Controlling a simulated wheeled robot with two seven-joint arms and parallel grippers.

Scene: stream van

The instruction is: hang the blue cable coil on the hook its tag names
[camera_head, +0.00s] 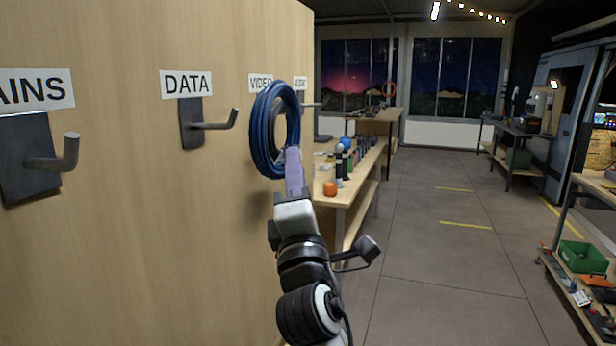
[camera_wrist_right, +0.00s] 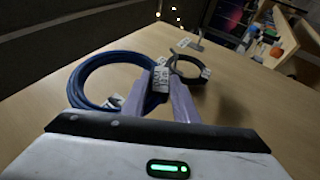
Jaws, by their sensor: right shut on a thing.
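The blue cable coil (camera_head: 262,132) is held up in front of the wooden panel, at the VIDEO label (camera_head: 260,83) in the head view. My right gripper (camera_head: 293,158) is shut on the coil's lower part. The DATA hook (camera_head: 215,124) is bare. The MAINS hook (camera_head: 62,155) is bare too. The coil hides the VIDEO hook. My left gripper is not in view.
A black coil (camera_wrist_right: 176,62) with a tag is by the panel beyond the gripper in the wrist view. The AUDIO label (camera_head: 300,83) is partly covered, above a hook (camera_head: 312,104). A bench (camera_head: 345,185) with an orange object (camera_head: 330,189) stands beyond the panel. The aisle floor is clear.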

